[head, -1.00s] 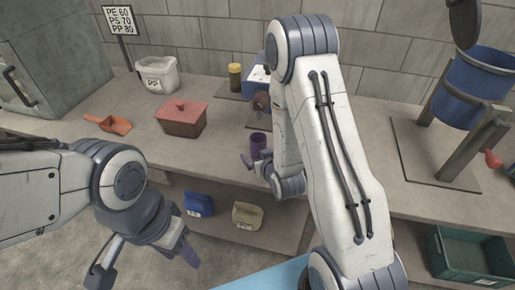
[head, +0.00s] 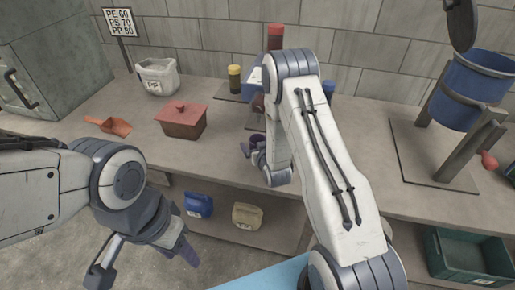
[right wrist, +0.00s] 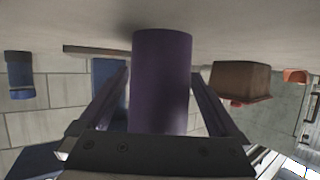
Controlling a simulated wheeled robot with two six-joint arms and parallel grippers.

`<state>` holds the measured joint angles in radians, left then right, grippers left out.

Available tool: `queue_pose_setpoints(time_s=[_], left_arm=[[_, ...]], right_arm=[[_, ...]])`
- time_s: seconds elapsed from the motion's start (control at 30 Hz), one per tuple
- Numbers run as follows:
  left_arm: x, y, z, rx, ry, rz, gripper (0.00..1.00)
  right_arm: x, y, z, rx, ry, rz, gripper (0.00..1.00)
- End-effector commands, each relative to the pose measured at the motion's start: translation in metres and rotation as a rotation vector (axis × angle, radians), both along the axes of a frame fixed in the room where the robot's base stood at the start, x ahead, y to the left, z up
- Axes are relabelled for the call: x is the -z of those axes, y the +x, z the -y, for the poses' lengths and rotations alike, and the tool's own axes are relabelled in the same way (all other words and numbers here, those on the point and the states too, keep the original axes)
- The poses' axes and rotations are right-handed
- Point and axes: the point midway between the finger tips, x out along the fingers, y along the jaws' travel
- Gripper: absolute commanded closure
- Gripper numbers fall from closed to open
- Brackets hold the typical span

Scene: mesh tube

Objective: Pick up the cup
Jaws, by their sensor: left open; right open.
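The purple cup (head: 258,138) stands on the workbench, partly hidden behind my right gripper (head: 250,153) in the head view. In the right wrist view the cup (right wrist: 161,85) fills the middle, between the two spread fingers of my right gripper (right wrist: 160,100). A finger lies on each side of it, and I cannot tell whether either touches it. My left gripper (head: 146,266) is open and empty, low in front of the bench and away from the cup.
A red lidded box (head: 181,120), an orange scoop (head: 109,125) and a white PP bin (head: 157,77) stand left of the cup. A blue drum (head: 470,92) stands right. Bench space between box and cup is clear.

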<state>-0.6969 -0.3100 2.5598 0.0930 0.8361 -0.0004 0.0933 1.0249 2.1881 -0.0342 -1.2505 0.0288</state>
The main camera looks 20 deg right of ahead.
Motion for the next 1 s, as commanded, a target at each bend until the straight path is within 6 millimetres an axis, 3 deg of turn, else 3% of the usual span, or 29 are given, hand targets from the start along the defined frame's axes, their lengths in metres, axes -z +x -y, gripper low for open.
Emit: queue_pose_setpoints(time_s=[0.3, 0.33, 0.57, 1.0], left_arm=[[-0.0013, -0.0001, 0.0, 0.0, 0.0, 0.0, 0.5], [-0.0013, -0.0001, 0.0, 0.0, 0.0, 0.0, 0.5], [-0.0012, -0.0001, 0.0, 0.0, 0.0, 0.0, 0.5], [-0.0005, -0.0001, -0.0001, 0.0, 0.0, 0.0, 0.5]], right_arm=[[0.004, 0.0075, 0.0006, 0.0, 0.0, -0.001, 0.02], [0.004, 0.0074, 0.0006, 0.0, 0.0, -0.001, 0.06], [0.0038, 0.0073, 0.0006, 0.0, 0.0, -0.001, 0.94], [-0.0001, 0.0076, 0.0006, 0.0, 0.0, 0.0, 0.95]])
